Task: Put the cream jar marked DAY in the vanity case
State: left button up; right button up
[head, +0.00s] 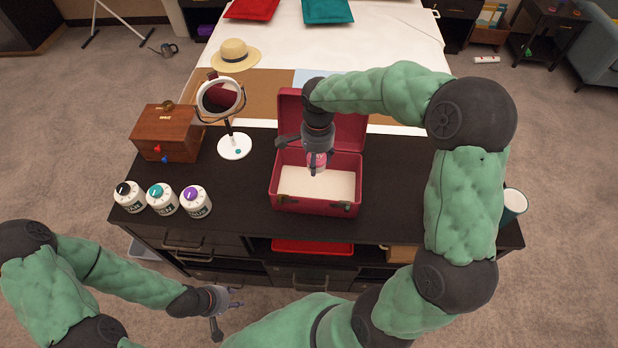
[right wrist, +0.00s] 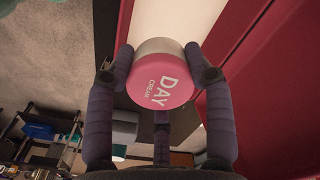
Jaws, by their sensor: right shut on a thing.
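The cream jar (right wrist: 160,82) has a pink lid reading DAY CREAM and a pale body. My right gripper (right wrist: 162,75) is shut on it, with fingers on both sides in the right wrist view. In the head view the jar (head: 317,160) is held over the open red vanity case (head: 315,207), with the case's pale floor below it. I cannot tell its exact height above that floor. The case's lid stands up at the back. My left gripper (head: 226,312) hangs low in front of the counter, away from the case; its finger opening is unclear.
Several white jars (head: 163,200) with dark, teal and purple tops stand at the counter's left. A wooden box (head: 166,132) and a round mirror (head: 221,100) stand behind them. A cup (head: 514,203) is at the right end. The dark counter (head: 240,190) is clear left of the case.

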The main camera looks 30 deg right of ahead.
aim_at(317, 172)
notch_tip(317, 172, down, 18)
jog(key=b, duration=0.5)
jog(key=shift+s, duration=0.1)
jog(key=shift+r, duration=0.15)
jog(key=shift+f, duration=0.2)
jog(key=o, duration=0.9)
jog(key=shift+r, duration=0.1)
jog(key=shift+r, duration=0.15)
notch_tip(317, 172, up, 12)
jog(key=p, duration=0.3)
jog(key=shift+p, duration=0.35)
